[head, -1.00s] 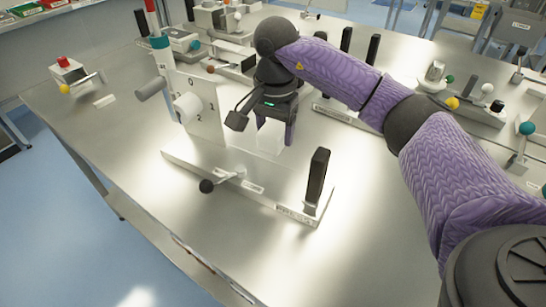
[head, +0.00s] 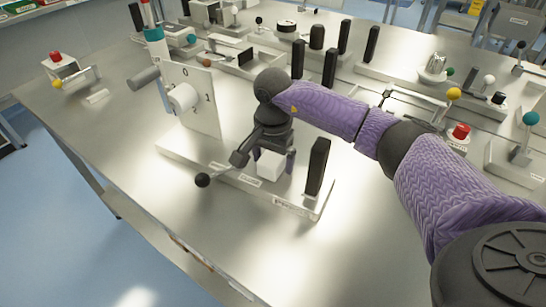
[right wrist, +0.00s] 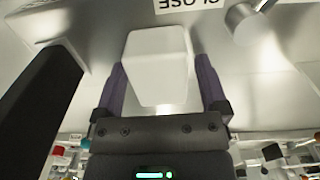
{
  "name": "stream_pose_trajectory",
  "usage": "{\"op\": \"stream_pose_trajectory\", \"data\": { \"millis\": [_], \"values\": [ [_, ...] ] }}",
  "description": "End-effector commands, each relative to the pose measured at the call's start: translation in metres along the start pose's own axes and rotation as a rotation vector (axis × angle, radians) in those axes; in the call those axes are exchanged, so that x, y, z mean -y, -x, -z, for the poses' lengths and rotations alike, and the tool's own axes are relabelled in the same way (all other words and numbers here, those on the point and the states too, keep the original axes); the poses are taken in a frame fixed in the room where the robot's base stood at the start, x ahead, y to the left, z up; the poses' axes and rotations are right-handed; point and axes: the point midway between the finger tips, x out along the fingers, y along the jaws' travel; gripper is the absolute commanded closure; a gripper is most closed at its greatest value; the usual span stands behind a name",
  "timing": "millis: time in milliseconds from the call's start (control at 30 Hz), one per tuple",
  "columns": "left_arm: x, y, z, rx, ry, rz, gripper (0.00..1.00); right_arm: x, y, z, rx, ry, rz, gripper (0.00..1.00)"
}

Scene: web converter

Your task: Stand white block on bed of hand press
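The white block (head: 269,165) is upright between the fingers of my right gripper (head: 273,158), over the pale bed of the hand press (head: 225,183). The press has a lever with a black ball (head: 203,180) on the left and a black upright (head: 317,166) on the right. My left gripper is out of view.
Other fixtures with knobs and black posts (head: 329,68) crowd the back of the bench. The steel bench top (head: 110,130) is clear at left, and bare in front of the bed.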

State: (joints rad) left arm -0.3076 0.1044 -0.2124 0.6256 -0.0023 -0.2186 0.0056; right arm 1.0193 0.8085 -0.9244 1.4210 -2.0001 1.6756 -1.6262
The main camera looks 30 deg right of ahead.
Motion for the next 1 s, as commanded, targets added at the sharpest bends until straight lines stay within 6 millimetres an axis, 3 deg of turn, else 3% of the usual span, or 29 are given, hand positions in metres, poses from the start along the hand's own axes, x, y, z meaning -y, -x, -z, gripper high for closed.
{"op": "stream_pose_trajectory", "data": {
  "millis": [267,367,600,700,833,1000],
  "values": [
    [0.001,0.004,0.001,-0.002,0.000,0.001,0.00,0.000,0.005,0.000,0.000,0.000,0.001,0.00],
    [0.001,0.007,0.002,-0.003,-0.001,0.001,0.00,0.001,0.022,0.001,-0.003,0.001,0.005,0.00],
    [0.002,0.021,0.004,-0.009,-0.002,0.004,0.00,0.001,0.091,0.000,-0.002,0.001,0.005,0.00],
    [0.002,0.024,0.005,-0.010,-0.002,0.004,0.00,0.001,0.110,0.000,-0.002,0.001,0.004,0.00],
    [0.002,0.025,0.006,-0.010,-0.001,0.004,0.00,0.000,0.122,0.000,-0.001,0.001,0.001,0.00],
    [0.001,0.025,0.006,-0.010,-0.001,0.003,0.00,0.000,0.123,0.000,0.000,0.000,0.000,0.00]
  ]
}}
